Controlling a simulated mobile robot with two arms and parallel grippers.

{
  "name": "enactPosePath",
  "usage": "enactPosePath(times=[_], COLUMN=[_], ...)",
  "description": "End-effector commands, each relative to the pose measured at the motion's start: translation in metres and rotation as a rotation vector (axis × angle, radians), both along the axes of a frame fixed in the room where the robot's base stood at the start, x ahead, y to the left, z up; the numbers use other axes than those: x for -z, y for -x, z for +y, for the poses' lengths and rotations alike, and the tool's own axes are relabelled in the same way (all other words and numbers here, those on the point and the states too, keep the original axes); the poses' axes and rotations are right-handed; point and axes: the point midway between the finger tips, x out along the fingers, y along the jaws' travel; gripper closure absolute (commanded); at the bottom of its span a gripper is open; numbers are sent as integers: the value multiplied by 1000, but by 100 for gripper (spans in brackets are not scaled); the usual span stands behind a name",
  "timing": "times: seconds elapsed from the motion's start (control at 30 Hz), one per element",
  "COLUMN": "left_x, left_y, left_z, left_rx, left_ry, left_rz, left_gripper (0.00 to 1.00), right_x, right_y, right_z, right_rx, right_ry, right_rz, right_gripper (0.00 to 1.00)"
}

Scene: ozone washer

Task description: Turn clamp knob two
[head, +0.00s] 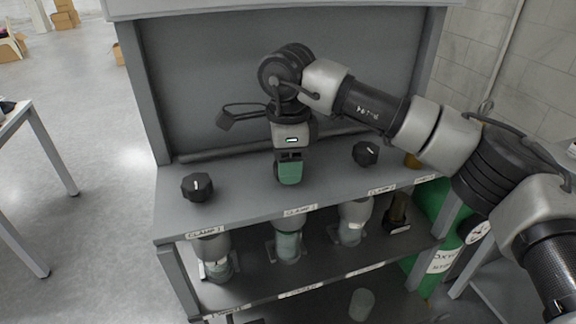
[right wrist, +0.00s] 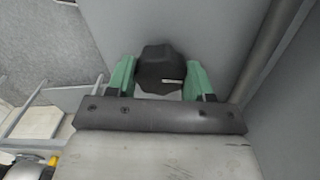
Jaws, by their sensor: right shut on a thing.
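Clamp knob two (right wrist: 160,68) is a black faceted knob with a white mark. In the right wrist view it sits between the two green fingers of my right gripper (right wrist: 160,80), which is shut on it. In the head view my right gripper (head: 290,172) points down at the shelf top behind the middle label (head: 300,211), and it hides the knob. A black knob (head: 198,187) stands to the left, behind the label CLAMP 1. Another black knob (head: 365,153) stands to the right. My left gripper is not in view.
The knobs stand on a grey shelf top (head: 235,205) with a grey panel (head: 210,90) behind. Below, a lower shelf holds several cylindrical fixtures (head: 288,246). A green cylinder (head: 432,205) stands at the right. A table (head: 25,135) is at the far left.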

Motion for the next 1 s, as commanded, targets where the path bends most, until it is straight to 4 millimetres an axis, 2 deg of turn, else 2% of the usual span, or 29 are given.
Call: enactPosePath(times=[1.0], left_x=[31], left_y=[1], left_z=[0], left_rx=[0], left_ry=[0], left_rz=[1], left_gripper=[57], right_x=[-1], right_y=[-1], right_z=[0], right_rx=[966], right_ry=[-3], right_rz=[-5], right_gripper=[72])
